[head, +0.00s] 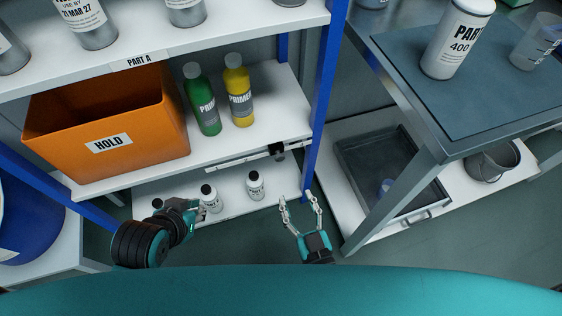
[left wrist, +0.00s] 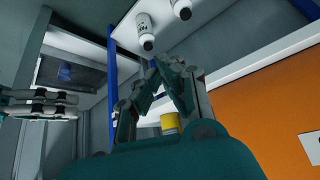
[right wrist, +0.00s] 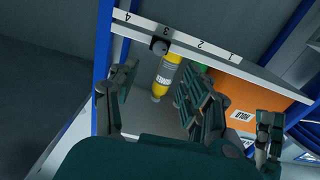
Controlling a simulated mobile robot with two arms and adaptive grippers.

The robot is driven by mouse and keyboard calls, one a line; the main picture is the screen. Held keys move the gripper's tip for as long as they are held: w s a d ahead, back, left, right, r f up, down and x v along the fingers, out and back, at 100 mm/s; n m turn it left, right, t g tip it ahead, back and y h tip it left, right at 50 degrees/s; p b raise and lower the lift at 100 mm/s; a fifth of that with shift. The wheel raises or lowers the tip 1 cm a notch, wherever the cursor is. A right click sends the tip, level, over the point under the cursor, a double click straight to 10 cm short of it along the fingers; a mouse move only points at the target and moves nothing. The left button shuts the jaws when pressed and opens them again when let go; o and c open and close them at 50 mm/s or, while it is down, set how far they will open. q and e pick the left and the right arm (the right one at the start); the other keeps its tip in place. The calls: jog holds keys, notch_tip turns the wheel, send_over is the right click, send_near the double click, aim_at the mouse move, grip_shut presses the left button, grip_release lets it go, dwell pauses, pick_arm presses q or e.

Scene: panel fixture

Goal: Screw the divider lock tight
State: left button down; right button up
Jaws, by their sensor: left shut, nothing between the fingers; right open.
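The divider lock, a small black knob (head: 277,150), sits on the white front rail (head: 235,160) of the middle shelf, near its right end. In the right wrist view the black knob (right wrist: 159,46) is beside the number 3 on the rail. My right gripper (head: 294,197) is open and empty, below and in front of the knob, apart from it. In the right wrist view the knob appears beyond its spread fingers (right wrist: 155,85). My left gripper (head: 205,208) is shut and empty, lower left near a small white bottle. How tight the knob is cannot be seen.
An orange HOLD bin (head: 60,125), a green bottle (head: 202,100) and a yellow bottle (head: 239,92) stand on the middle shelf. Small white bottles (head: 256,186) stand on the lower shelf. A blue post (head: 322,95) rises right of the knob; a metal table (head: 455,140) is beyond.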

aim_at(280, 160)
jog(key=b+x, duration=0.1)
jog(key=x, duration=1)
jog(key=shift+w+a+f+b, duration=0.1)
jog(key=shift+w+b, duration=0.05)
jog(key=shift+b, duration=0.25)
pick_arm(q)
jog(key=w+d+r+t+h, duration=0.1)
jog(key=w+d+r+t, duration=0.2)
jog(key=w+r+t, duration=0.2)
jog(key=shift+w+r+t+h, duration=0.4)
jog(key=shift+w+r, duration=0.3)
jog(key=shift+w, duration=0.75)
pick_arm(e)
jog(key=shift+w+a, duration=0.15)
jog(key=shift+w, duration=0.3)
grip_shut()
